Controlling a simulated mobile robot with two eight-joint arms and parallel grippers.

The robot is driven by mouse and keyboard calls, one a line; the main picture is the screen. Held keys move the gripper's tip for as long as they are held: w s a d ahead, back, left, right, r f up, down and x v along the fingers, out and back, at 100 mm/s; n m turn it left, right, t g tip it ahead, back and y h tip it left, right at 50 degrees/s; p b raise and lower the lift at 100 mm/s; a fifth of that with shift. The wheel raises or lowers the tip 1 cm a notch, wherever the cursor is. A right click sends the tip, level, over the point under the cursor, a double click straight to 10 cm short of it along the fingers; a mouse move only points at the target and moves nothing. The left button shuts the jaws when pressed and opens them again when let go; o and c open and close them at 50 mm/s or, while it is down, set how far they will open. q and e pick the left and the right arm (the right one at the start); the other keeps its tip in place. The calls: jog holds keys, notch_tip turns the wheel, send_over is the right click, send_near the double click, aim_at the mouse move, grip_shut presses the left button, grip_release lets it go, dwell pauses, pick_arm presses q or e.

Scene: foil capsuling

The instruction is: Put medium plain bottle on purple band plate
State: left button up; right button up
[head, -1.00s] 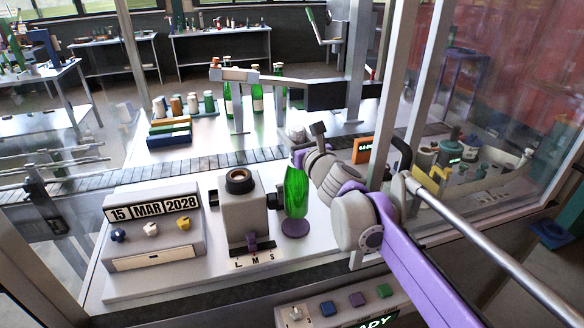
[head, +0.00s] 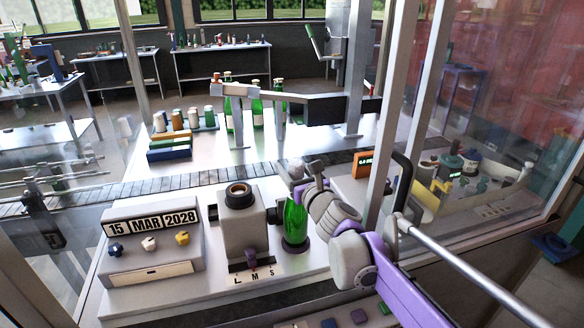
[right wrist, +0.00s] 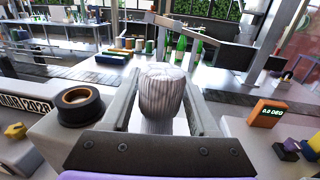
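The bottle's neck is mostly hidden by the fingers. My left gripper is not in view.
The grey machine (head: 240,225) with an L M S slider stands just left of the bottle. A date block (head: 152,240) is further left. A frame post (head: 395,130) and an orange display (head: 368,163) are to the right. A conveyor (head: 150,187) runs behind.

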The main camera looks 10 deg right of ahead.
jog(key=shift+o, duration=0.8)
jog(key=shift+r, duration=0.15)
jog(key=s+d+b, duration=0.1)
jog(key=s+d, duration=0.1)
jog(key=s, duration=1)
jog(key=s+a+f+n+g+y, duration=0.1)
jog(key=s+a+f+n+g, duration=0.35)
jog(key=s+f+n, duration=0.5)
jog(key=s+a+f+n+g+y, duration=0.25)
jog(key=s+a+f+n, duration=0.35)
jog(key=n, duration=0.7)
jog(key=s+d+f+n+g+h, duration=0.5)
jog(key=s+d+f+n, duration=0.4)
jog(key=f+n, duration=0.2)
notch_tip(320, 180, down, 2)
jog(key=shift+s+d+h, duration=0.15)
jog(key=shift+s+h, duration=0.25)
jog(key=shift+h, duration=0.45)
jog(key=shift+n, duration=0.25)
